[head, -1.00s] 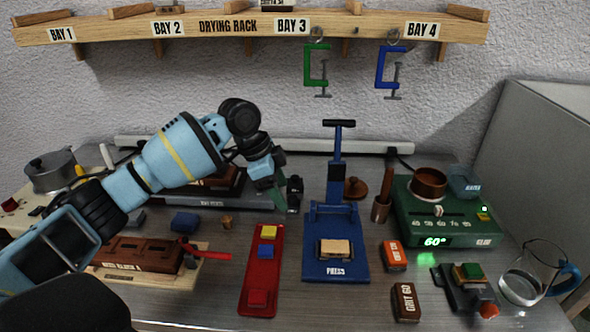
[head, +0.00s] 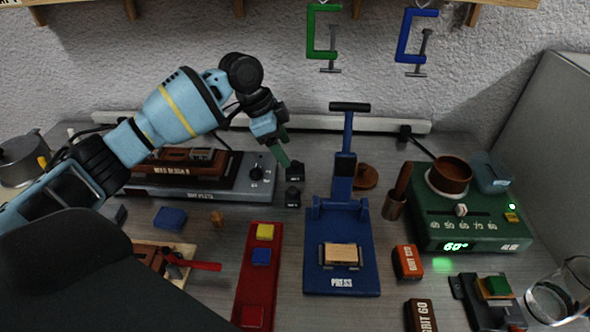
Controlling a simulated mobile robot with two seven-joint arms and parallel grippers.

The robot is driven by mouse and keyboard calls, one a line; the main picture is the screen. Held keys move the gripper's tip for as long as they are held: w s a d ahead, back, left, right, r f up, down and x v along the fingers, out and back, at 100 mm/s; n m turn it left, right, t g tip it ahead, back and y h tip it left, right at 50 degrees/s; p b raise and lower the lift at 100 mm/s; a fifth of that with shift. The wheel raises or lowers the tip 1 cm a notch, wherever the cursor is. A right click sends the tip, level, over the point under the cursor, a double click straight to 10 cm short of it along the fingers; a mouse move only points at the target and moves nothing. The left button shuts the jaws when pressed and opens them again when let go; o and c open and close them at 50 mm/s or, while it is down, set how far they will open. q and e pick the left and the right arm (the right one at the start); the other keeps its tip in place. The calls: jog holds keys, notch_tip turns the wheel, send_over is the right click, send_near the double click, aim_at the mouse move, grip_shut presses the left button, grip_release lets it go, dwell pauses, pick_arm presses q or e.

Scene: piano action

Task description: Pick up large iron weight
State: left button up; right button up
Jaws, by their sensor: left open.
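Two small black blocks with pale labels stand one behind the other at the right end of the hot plate, the rear block (head: 295,172) and the front block (head: 293,197). They look like iron weights, but their labels are too small to read and I cannot tell which is the large one. My left gripper (head: 281,156) points down just behind and left of the rear block, with its green-tinted fingertips close above it. It is open and appears empty. I cannot tell whether it touches the block. My right gripper is out of view.
A green heater (head: 465,232) with a brown pot is farther right.

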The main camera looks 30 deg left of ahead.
aim_at(292, 162)
pick_arm(q)
jog(key=shift+x, duration=3.45)
jog(key=shift+s+a, duration=0.1)
jog(key=shift+s, duration=0.05)
jog(key=shift+c, duration=0.3)
jog(key=c, duration=1.3)
notch_tip(292, 162, up, 10)
jog(key=shift+r, duration=0.1)
